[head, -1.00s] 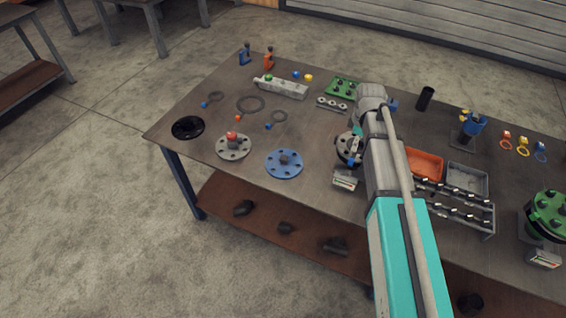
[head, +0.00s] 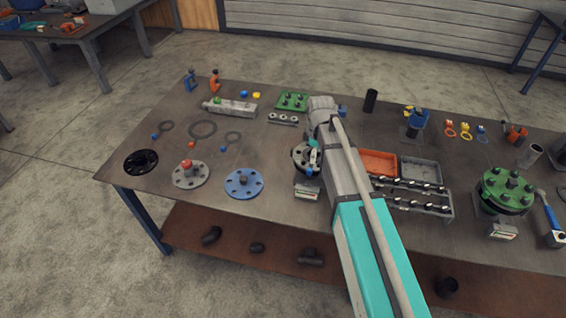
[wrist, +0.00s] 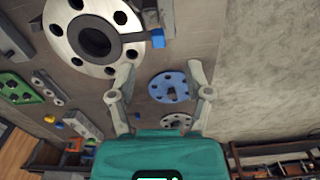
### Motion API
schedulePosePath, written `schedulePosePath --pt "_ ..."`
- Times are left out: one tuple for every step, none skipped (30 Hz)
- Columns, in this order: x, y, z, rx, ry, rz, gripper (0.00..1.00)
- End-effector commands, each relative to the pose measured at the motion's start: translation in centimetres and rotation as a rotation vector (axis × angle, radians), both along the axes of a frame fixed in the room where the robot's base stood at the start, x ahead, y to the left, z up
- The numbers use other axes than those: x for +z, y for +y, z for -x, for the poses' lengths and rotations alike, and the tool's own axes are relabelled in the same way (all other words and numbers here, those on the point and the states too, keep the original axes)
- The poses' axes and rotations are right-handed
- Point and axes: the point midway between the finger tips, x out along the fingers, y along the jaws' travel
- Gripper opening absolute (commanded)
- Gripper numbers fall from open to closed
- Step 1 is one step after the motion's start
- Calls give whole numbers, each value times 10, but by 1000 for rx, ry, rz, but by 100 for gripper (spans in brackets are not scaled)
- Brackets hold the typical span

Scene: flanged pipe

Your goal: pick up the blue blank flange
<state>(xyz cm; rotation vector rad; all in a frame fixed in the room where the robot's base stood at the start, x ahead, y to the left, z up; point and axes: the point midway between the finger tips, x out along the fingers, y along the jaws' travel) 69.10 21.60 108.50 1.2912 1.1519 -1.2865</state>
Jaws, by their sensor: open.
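The blue blank flange (head: 244,183) lies flat on the table near its front edge, a round disc with bolt holes and a dark square knob in the middle. It also shows in the wrist view (wrist: 160,88), between the two fingers in the picture but well beyond them. My gripper (wrist: 160,74) is open and empty. In the head view my arm reaches over the table to the right of the blue flange, and its forearm hides most of the gripper.
A grey flange with a red knob (head: 191,174) lies left of the blue one, and a black ring (head: 141,161) further left. A flanged pipe end (head: 303,158) stands to its right, close to my arm. Gaskets (head: 203,129) lie behind.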

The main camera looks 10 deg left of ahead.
Motion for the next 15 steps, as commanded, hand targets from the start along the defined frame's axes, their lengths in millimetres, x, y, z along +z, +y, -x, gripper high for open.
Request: schedulePosePath --pt "-3 -10 6 -42 0 0 64" --pt "-5 -16 9 -72 0 0 64" --pt "-7 -25 13 -118 0 1 64" --pt "-8 -32 17 -156 1 0 64" --pt "-10 -39 21 -198 1 0 64" --pt "-12 -51 27 -260 1 0 64" --pt "-14 -59 31 -309 1 0 64" --pt "-17 -68 37 -363 1 -1 64" --pt "-19 -80 44 -436 1 -1 64" --pt "-21 -90 50 -494 1 -1 64" --pt "-24 -99 56 -552 2 -1 64" --pt "-27 -112 64 -632 2 -1 64" --pt "-29 -121 71 -693 2 -1 64" --pt "-31 -130 77 -753 2 -1 64" --pt "-34 -141 86 -834 2 -2 64"
